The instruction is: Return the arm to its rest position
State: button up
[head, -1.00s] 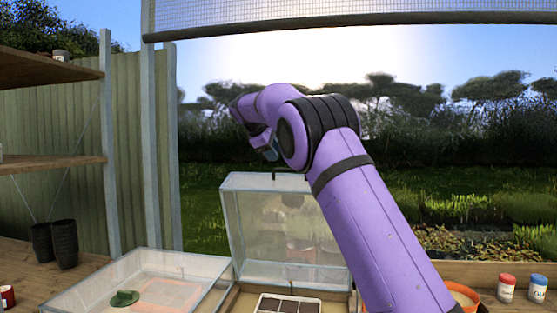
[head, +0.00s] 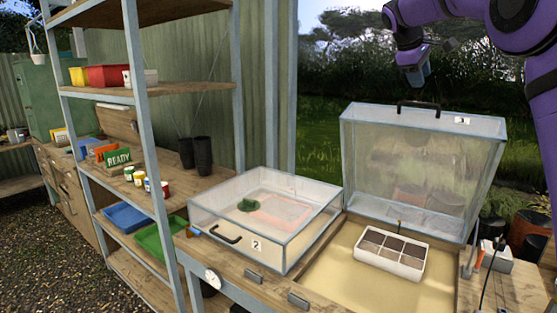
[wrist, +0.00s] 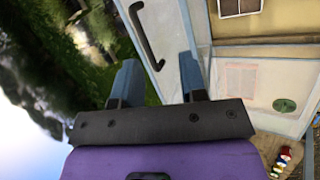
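My purple arm (head: 515,55) reaches in from the upper right of the head view. My gripper (head: 420,76) hangs in the air above the raised clear lid (head: 420,165), apart from it. In the wrist view my gripper (wrist: 158,78) shows two blue-grey fingers spread apart, with nothing between them. The lid's dark handle (wrist: 146,35) shows beyond the fingers.
The raised lid belongs to a sandy bed holding a white seed tray (head: 390,254). A closed clear box (head: 262,220) labelled 2 stands to its left. A shelf rack (head: 140,120) stands further left. Open air surrounds the gripper.

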jog(key=s+a+f+m+t+y, duration=0.1)
jog(key=s+a+m+y, duration=0.1)
jog(key=s, duration=1.1)
jog(key=s+a+f+m+y, duration=0.2)
jog(key=s, duration=1)
jog(key=s+a+f+m+y, duration=0.1)
jog(key=s+a+f+m, duration=0.1)
jog(key=s+f, duration=0.5)
jog(key=s+a+f+m+t+y, duration=0.1)
jog(key=s+a+f, duration=0.2)
jog(key=s, duration=1.1)
notch_tip(320, 180, down, 4)
jog(key=shift+s+a+r+m, duration=0.15)
jog(key=shift+a+m, duration=0.15)
jog(key=shift+m, duration=0.1)
